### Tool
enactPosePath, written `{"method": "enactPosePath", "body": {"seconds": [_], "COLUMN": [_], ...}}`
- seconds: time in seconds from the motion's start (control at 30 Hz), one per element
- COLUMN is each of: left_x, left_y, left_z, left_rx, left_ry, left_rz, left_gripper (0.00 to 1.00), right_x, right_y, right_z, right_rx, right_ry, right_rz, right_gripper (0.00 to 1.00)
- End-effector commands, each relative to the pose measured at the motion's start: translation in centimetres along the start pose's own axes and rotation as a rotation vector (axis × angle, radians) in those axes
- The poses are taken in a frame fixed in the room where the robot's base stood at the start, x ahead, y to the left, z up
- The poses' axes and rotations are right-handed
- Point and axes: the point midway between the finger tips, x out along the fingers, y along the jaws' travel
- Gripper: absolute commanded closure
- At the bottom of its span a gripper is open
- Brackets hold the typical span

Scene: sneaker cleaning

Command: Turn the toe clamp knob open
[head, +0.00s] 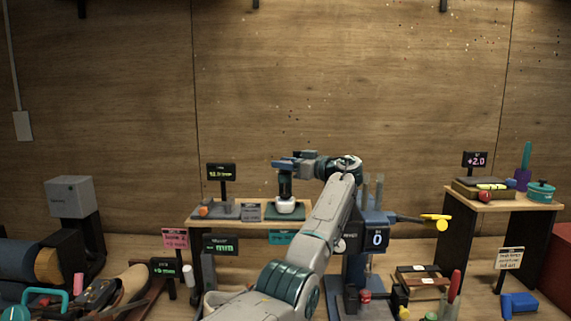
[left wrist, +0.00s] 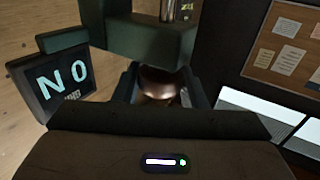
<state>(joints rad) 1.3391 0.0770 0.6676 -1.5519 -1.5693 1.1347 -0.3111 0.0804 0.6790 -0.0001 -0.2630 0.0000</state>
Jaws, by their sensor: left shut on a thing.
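My left arm rises through the middle of the head view and bends left at the wrist, where my left gripper (head: 284,163) shows small. In the left wrist view, a shiny copper-brown rounded knob (left wrist: 158,83) sits between the dark fingers of the left gripper (left wrist: 157,96), which is shut on it. Much of the knob is hidden by the gripper body and a dark green block. I cannot make out the knob in the head view. My right gripper is not in view.
A post with a display (head: 376,239) and a yellow-ended rod (head: 435,222) stand right of my arm. A low shelf (head: 238,221) is behind, a small table (head: 480,203) at right. Shoes and tools crowd the front left. The left wrist view shows a display (left wrist: 62,80) and pinboard (left wrist: 287,45).

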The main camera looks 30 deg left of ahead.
Motion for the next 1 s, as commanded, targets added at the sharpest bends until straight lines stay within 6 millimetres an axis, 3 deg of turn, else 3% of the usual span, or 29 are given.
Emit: {"method": "enactPosePath", "body": {"seconds": [0.37, 0.83, 0.87, 0.93, 1.0], "left_x": [0.02, 0.03, 0.03, 0.03, 0.03], "left_y": [-0.01, -0.01, -0.01, -0.01, -0.01], "left_z": [0.11, 0.3, 0.31, 0.28, 0.23], "left_rx": [0.002, 0.003, 0.003, 0.003, 0.002], "left_ry": [-0.002, -0.003, -0.003, -0.003, -0.002], "left_rz": [-0.074, -0.081, -0.081, -0.081, -0.08], "left_gripper": [0.85, 0.85, 0.59, 0.45, 0.42], "right_x": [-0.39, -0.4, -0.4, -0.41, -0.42], "right_y": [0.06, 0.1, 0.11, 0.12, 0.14], "right_z": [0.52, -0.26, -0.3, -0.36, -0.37], "right_rx": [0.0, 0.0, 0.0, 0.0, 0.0], "right_ry": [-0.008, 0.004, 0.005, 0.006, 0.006], "right_rz": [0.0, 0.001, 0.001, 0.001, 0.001], "right_gripper": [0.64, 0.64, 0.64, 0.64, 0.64]}}
